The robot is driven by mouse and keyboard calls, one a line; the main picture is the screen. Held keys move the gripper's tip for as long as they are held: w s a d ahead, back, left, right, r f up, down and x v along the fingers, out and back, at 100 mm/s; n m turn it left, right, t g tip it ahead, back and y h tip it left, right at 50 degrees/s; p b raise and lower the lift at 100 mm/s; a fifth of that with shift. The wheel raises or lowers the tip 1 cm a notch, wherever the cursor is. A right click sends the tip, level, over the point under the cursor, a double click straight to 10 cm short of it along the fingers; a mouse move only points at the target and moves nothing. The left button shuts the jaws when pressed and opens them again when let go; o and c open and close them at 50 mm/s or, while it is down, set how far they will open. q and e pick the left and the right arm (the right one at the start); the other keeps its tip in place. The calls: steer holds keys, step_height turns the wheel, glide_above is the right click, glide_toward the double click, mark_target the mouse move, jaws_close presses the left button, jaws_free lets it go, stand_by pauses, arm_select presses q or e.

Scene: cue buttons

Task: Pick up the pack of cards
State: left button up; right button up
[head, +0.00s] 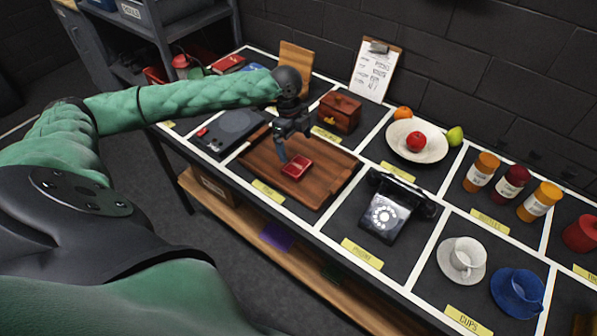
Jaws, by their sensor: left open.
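The pack of cards looks to be the small red box (297,167) lying flat on the brown wooden tray (330,187). My left gripper (284,150) hangs over the tray, just behind and left of the red box, pointing down. It is open and holds nothing. One finger shows close to the box's left edge; I cannot tell whether it touches. The other finger is hard to make out against the dark wrist. My right gripper is not in view.
A black rotary telephone (386,212) stands right of the tray. A wooden box (340,112) and a clipboard (375,70) stand behind. A plate (416,141) with fruit, bottles (481,172) and cups (461,258) fill the right. White strips divide the dark table.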

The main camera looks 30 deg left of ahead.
mark_target(297, 165)
arm_select(q)
steer(key=shift+f, duration=0.4)
steer(key=shift+d+f+p, duration=0.2)
steer(key=shift+f+p, duration=0.2)
steer(key=shift+f, duration=0.65)
steer(key=f, duration=0.1)
steer(key=f+p, duration=0.2)
steer(key=f, duration=0.1)
steer(key=shift+s+d+f, duration=0.1)
steer(key=shift+s+d, duration=0.05)
steer(key=shift+s, duration=0.1)
steer(key=shift+f, duration=0.65)
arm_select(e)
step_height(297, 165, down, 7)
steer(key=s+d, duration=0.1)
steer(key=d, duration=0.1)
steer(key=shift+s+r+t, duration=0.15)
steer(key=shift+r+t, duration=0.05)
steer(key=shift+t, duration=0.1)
arm_select(q)
steer(key=c, duration=0.9)
steer(key=shift+r, duration=0.1)
steer(key=shift+c, duration=0.2)
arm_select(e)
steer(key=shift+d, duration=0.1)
